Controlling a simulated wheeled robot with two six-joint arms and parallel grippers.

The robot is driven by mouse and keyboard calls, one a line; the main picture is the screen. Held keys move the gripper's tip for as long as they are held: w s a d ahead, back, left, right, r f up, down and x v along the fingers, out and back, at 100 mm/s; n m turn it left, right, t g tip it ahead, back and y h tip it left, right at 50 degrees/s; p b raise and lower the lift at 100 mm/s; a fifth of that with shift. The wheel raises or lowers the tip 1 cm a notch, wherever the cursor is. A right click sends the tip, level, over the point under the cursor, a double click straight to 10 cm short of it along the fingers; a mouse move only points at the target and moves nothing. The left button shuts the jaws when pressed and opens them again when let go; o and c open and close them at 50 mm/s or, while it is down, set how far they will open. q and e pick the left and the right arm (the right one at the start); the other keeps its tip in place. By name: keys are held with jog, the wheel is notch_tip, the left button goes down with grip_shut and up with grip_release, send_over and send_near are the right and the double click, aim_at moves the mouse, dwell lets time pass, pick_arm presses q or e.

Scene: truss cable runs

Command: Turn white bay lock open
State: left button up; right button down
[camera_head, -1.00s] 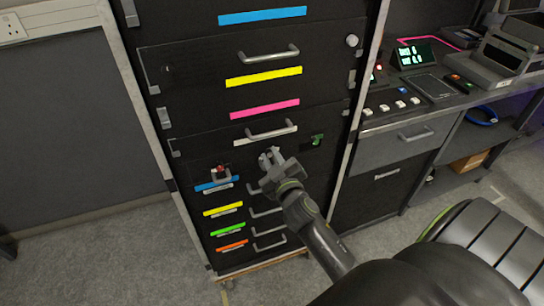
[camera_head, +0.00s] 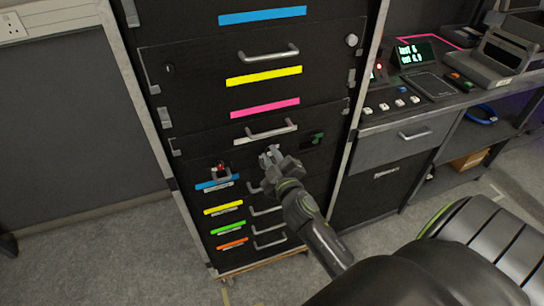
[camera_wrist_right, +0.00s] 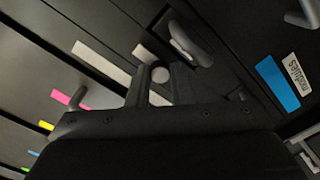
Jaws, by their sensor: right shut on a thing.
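The black rack front has a bay with a white strip (camera_head: 266,139) behind a grey bar handle (camera_head: 272,131). My right gripper (camera_head: 270,155) is at the panel just below that handle. In the right wrist view, its two fingers (camera_wrist_right: 161,82) are on either side of a small pale round lock knob (camera_wrist_right: 158,75), shut on it. The fingers mostly hide the knob, so its turn angle cannot be read. The white strip also shows in the wrist view (camera_wrist_right: 100,61). My left gripper is not in view.
A red-marked lock (camera_head: 221,169) is to the left above a blue strip, and a green one (camera_head: 317,138) to the right. Small drawers with bar handles (camera_head: 268,229) are below. A desk with switches and a display (camera_head: 413,53) stands at the right. Floor at lower left is clear.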

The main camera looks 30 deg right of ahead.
jog(key=c, duration=1.3)
grip_release()
jog(key=shift+s, duration=0.1)
jog(key=v, duration=1.7)
jog(key=shift+a+b, duration=0.15)
jog(key=shift+b, duration=0.2)
jog(key=shift+s, duration=0.1)
